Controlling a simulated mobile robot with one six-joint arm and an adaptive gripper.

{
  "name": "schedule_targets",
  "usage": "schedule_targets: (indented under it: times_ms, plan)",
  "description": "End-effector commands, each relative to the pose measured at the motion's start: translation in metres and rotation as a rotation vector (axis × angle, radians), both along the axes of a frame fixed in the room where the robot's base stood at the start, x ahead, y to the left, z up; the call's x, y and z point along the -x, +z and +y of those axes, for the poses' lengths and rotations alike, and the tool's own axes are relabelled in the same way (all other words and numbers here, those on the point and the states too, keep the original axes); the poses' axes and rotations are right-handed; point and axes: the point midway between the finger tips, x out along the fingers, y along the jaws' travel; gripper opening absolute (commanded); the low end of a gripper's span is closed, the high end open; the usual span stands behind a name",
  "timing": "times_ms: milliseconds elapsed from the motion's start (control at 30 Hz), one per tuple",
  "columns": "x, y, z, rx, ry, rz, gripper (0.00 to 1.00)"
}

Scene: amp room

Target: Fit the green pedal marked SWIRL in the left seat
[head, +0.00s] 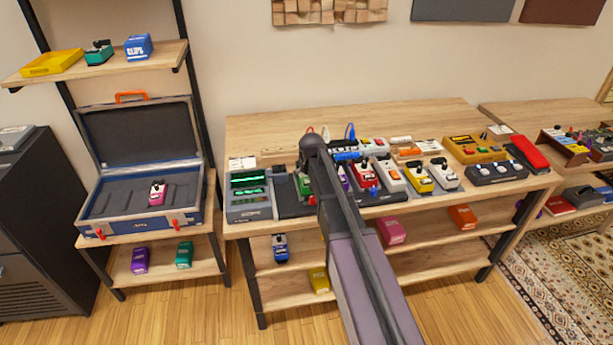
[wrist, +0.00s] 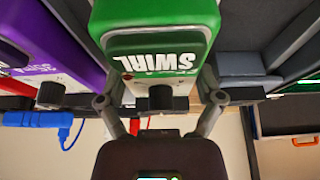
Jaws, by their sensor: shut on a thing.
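The green pedal marked SWIRL (wrist: 155,45) fills the top middle of the wrist view, its lettering upside down. My gripper (wrist: 159,100) is shut on it, one finger on each side near its knob end. In the head view the green pedal (head: 305,186) shows just left of my arm, over the left part of the dark pedalboard (head: 287,207). My arm hides my gripper's jaws there. I cannot tell whether the pedal touches the board. The left seat is not clearly visible.
A purple pedal (wrist: 45,75) stands close beside the green one, with a blue plug (wrist: 38,119). Red, white and yellow pedals continue along the bench. A grey unit with green displays (head: 248,192) stands at the left.

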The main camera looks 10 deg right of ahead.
Motion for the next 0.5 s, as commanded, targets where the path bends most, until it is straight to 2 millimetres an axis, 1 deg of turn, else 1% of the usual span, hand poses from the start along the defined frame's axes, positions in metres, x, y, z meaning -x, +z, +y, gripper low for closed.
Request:
schedule_targets:
  times_ms: [500]
  plan:
    - [-0.0001, -0.0048, -0.0005, 0.0, 0.0, -0.001, 0.24]
